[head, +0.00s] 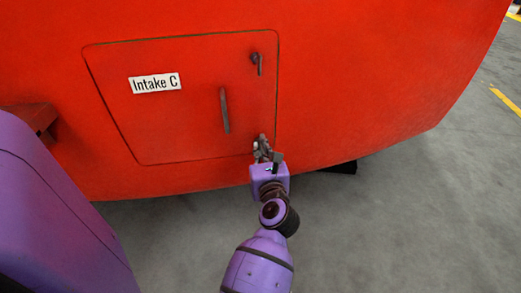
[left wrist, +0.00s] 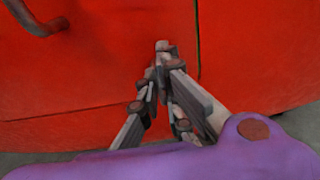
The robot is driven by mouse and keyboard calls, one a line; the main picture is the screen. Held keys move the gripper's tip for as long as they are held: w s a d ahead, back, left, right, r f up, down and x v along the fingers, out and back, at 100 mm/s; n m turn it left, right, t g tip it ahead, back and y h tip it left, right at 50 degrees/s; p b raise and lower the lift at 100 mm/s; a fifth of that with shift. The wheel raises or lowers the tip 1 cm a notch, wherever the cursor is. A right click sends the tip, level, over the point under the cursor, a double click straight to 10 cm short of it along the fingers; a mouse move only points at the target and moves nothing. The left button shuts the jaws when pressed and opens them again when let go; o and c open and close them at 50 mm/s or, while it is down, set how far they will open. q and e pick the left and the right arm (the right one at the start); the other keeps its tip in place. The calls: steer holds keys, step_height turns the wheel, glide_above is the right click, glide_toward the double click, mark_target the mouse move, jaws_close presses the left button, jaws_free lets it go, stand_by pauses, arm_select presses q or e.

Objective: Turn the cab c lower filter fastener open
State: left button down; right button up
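The red Intake C panel (head: 180,115) is closed flush in the red nosecone. Its upper fastener (head: 257,63) hangs with its lever pointing down. The lower filter fastener is at the panel's lower right corner, mostly hidden by my left gripper (head: 262,152) in the head view. In the left wrist view the fingers of the left gripper (left wrist: 160,78) come together at a small grey-brown piece, the lower fastener (left wrist: 163,46), and appear shut on it. How far the fastener is turned cannot be told. My right gripper is not in view.
A dark bar handle (head: 225,110) stands out from the panel, left of the gripper; it also shows in the left wrist view (left wrist: 38,22). A red ledge (head: 32,118) juts out at the left. Grey floor (head: 400,210) is clear at the right.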

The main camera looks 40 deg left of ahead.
arm_select(q)
steer(key=c, duration=1.9)
jaws_free()
steer(key=shift+c, duration=0.2)
steer(key=v, duration=1.2)
steer(key=shift+d, duration=0.1)
